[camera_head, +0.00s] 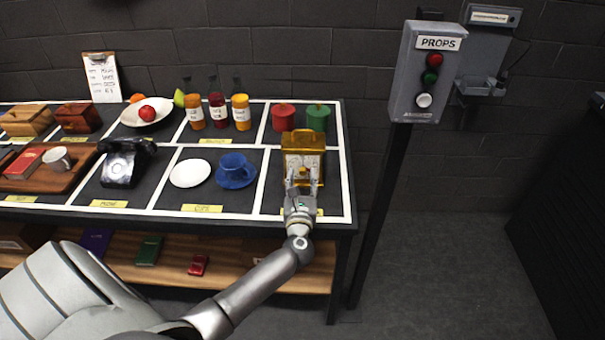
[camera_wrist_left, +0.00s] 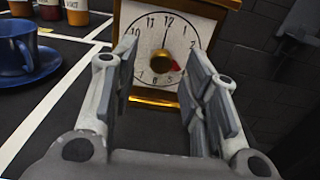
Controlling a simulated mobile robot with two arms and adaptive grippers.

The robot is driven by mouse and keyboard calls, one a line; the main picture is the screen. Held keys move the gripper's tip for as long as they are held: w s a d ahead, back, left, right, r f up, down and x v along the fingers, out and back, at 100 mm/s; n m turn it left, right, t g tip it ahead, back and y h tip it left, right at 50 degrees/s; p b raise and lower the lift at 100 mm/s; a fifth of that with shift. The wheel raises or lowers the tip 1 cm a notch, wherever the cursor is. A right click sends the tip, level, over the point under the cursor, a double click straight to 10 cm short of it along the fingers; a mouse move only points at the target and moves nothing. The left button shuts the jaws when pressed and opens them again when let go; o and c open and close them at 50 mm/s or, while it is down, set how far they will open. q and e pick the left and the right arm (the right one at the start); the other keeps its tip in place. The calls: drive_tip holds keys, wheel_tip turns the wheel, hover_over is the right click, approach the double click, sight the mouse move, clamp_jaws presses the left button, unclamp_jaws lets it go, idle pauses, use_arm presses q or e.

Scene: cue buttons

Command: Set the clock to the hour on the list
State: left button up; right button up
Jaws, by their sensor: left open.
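The clock (camera_head: 303,142) is a golden case standing in the right end cell of the table's front row. In the left wrist view its white face (camera_wrist_left: 148,42) has black numerals, a gold centre knob (camera_wrist_left: 161,61) and a red pointer tip (camera_wrist_left: 175,69) at the lower right, near the 4. A thin dark hand points up near the 12. My left gripper (camera_head: 303,184) is open in front of the face, its fingers either side of the knob; I cannot tell whether they touch it. The list (camera_head: 102,76) is a clipboard against the back wall, its writing too small to read.
Left of the clock stand a blue cup on a saucer (camera_head: 236,172) and a white plate (camera_head: 190,173). Red (camera_head: 284,118) and green (camera_head: 318,118) canisters stand behind it. A PROPS button box (camera_head: 427,72) stands on a post to the right.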

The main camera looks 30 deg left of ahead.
use_arm(q)
drive_tip(key=shift+x, duration=1.1)
drive_tip(key=shift+d, duration=0.1)
drive_tip(key=shift+c, duration=0.2)
clamp_jaws()
